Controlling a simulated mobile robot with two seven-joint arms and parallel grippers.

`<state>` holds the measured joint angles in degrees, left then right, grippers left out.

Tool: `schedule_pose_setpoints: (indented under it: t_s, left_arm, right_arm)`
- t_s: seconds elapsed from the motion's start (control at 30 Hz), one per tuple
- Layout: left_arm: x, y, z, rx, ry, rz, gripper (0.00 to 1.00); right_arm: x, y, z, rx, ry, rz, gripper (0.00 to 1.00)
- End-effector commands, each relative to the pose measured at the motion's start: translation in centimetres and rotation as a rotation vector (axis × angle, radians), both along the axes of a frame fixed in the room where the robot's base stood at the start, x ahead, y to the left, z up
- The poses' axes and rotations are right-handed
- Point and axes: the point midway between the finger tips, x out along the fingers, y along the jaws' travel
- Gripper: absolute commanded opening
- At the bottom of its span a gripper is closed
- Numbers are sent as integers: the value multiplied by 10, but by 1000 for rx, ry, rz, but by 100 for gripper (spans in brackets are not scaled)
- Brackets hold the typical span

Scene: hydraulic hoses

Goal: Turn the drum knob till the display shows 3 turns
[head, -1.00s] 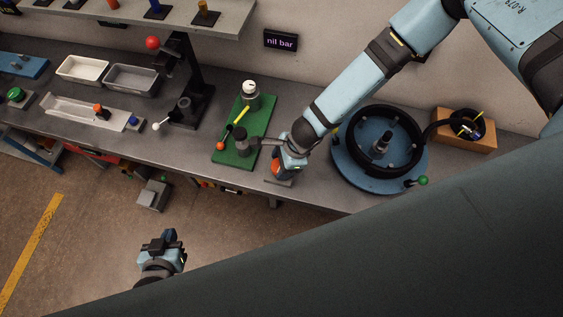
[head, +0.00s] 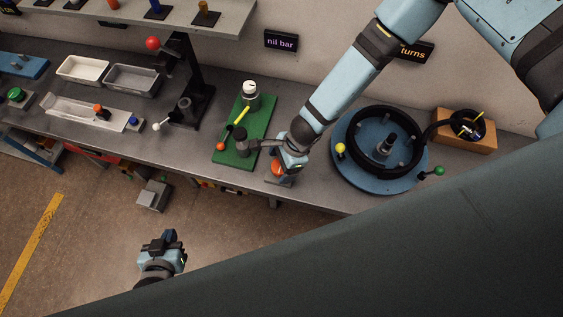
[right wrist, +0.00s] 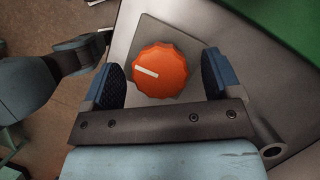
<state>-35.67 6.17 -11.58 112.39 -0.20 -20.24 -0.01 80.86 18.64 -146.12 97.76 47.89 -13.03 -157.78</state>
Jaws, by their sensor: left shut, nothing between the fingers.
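The orange drum knob (head: 277,168), with a white pointer line, sits on a grey plate at the bench's front edge. My right gripper (head: 287,163) is over it. In the right wrist view, the knob (right wrist: 160,71) lies between the two open fingers, with a visible gap on each side. The blue drum (head: 378,181), with a black hose coil (head: 357,123) on it, stands to the right, with yellow and green balls at its rim. The turns display (head: 415,50) is partly behind my right arm; its number is hidden. My left gripper (head: 163,240) is shut and empty, away from the bench.
A green board (head: 225,153) with a yellow-handled fitting lies just left of the knob. A wooden block (head: 478,143) with a hose end stands right of the drum. Trays (head: 82,69) and a dark stand with a red ball are further left. A wall display reads "nil bar" (head: 281,41).

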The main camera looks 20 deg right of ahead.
Motion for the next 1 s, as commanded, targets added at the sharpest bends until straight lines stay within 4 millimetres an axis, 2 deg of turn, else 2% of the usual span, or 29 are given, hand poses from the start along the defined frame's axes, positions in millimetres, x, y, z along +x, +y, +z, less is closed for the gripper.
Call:
schedule_pose_setpoints:
  t_s: [0.2, 0.33, 0.47, 0.7, 0.83, 1.0]
  left_arm:
    - [0, 0, 0, 0, 0, 0, 0]
    - [0, 0, -1, 2, 0, -1, 0]
    - [0, 0, -3, 5, -4, -5, 0]
    - [1, 0, 4, 5, -12, -8, 0]
    - [1, 0, 4, 3, -8, -7, 0]
    - [-1, 0, 0, 1, 1, -2, 0]
  right_arm:
    - [0, -1, 0, -1, 1, -1, 84]
    - [0, -5, 9, -1, -1, -1, 84]
    - [0, -13, 31, 0, -1, -1, 84]
    - [1, -33, 79, 0, -2, -4, 84]
    - [0, -40, 98, 0, -2, -2, 84]
    - [0, -45, 109, -1, -2, -2, 84]
